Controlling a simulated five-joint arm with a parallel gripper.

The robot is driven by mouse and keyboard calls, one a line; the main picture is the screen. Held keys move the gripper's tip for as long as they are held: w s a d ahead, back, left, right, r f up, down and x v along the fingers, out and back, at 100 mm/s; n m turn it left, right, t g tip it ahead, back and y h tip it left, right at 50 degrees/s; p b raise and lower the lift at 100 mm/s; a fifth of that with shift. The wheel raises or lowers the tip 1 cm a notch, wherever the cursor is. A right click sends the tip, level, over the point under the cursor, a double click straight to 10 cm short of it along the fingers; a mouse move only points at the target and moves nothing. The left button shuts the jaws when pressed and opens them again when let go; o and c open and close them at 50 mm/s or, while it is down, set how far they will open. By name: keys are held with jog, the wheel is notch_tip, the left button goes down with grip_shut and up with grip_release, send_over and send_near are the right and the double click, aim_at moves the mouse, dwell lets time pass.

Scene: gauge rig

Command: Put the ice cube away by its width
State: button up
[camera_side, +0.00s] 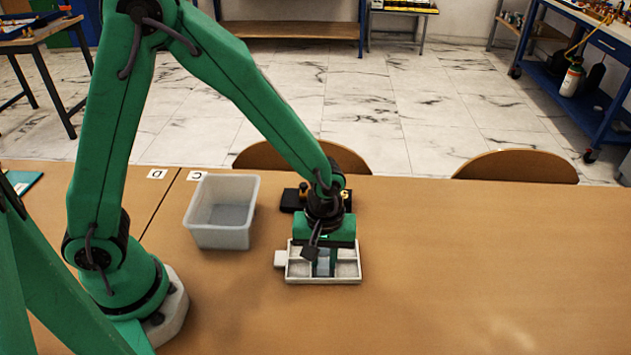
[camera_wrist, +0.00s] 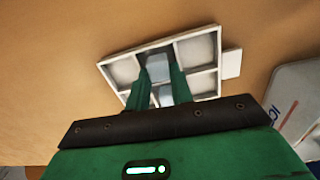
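The pale tray (camera_side: 350,281) lies on the table, divided by low walls into several square compartments, with a tab at one side. My gripper (camera_side: 325,270) points straight down into it. In the wrist view the two green fingers of my gripper (camera_wrist: 159,75) stand apart over the tray (camera_wrist: 205,30). A pale blue-grey block, seemingly the ice cube (camera_wrist: 158,67), shows between them, and pale blue also shows between the fingers in the side view. I cannot tell whether both fingers press on it. The fingers hide part of the tray.
An open grey bin (camera_side: 222,236) stands left of the tray; part of a grey lettered container (camera_wrist: 295,90) shows at right in the wrist view. A dark object (camera_side: 290,200) lies behind my gripper. Cards marked C (camera_side: 196,176) and D (camera_side: 157,174) lie behind. The table's right side is clear.

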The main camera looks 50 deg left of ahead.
aim_at(322, 259)
jog(key=o, duration=0.4)
jog(key=shift+f, duration=0.25)
jog(key=shift+r, duration=0.1)
jog(key=shift+o, duration=0.7)
jog(key=shift+r, duration=4.05)
jog(key=shift+a+r, duration=0.25)
jog(key=shift+r, duration=0.1)
jog(key=s+a+r+m+t, duration=0.5)
jog(key=s+a+r+m, duration=0.4)
jog(key=a+r, duration=0.4)
jog(key=shift+s+a+r+t, duration=0.35)
jog(key=shift+s+r, duration=0.3)
jog(key=shift+r, duration=0.25)
